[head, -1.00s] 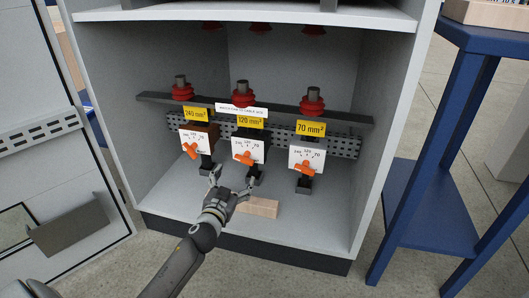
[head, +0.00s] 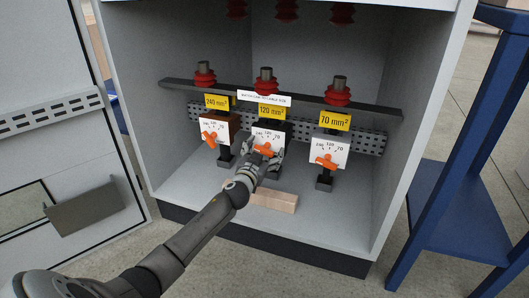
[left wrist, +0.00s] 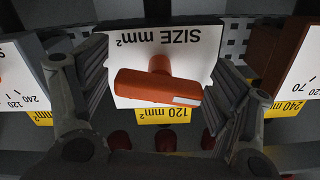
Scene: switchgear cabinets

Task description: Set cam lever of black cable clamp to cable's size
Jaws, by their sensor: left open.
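The middle clamp has a black body, a white dial plate (head: 268,135) and a yellow 120 mm² tag (head: 271,112). Its orange cam lever (head: 264,149) is partly hidden by my gripper in the head view. In the left wrist view, which is upside down, the cam lever (left wrist: 158,87) lies nearly level, slightly tilted, with a white mark at its right end. My left gripper (head: 264,156) is open in front of this clamp. In the wrist view the open fingers (left wrist: 158,95) stand either side of the lever, with gaps showing. My right gripper is not in view.
A brown clamp (head: 233,122) with a 240 mm² tag stands close left. Another clamp with a 70 mm² tag (head: 335,120) stands right. A wooden block (head: 273,200) lies on the cabinet floor. Cabinet walls (head: 415,150) enclose both sides; a blue table (head: 460,210) stands outside right.

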